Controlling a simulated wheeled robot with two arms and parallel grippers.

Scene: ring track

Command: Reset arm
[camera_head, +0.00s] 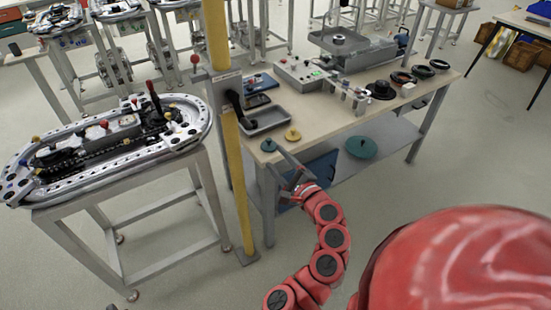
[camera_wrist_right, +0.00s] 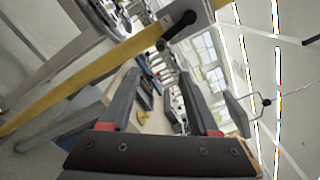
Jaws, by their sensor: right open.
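My right gripper (camera_head: 281,166) is at the end of the red arm, in front of the near-left corner of the workbench (camera_head: 330,122). Its two grey fingers are spread apart with nothing between them. In the right wrist view the open fingers (camera_wrist_right: 160,76) also show, with the bench and room beyond them. Whether the fingers touch the bench cannot be told. My left gripper is not in view.
A yellow post (camera_head: 240,190) stands left of the gripper, and crosses the right wrist view (camera_wrist_right: 80,80). A ring track (camera_head: 190,130) sits on a metal stand further left. The bench holds a grey tray (camera_head: 265,118) and several black rings. Floor in front is clear.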

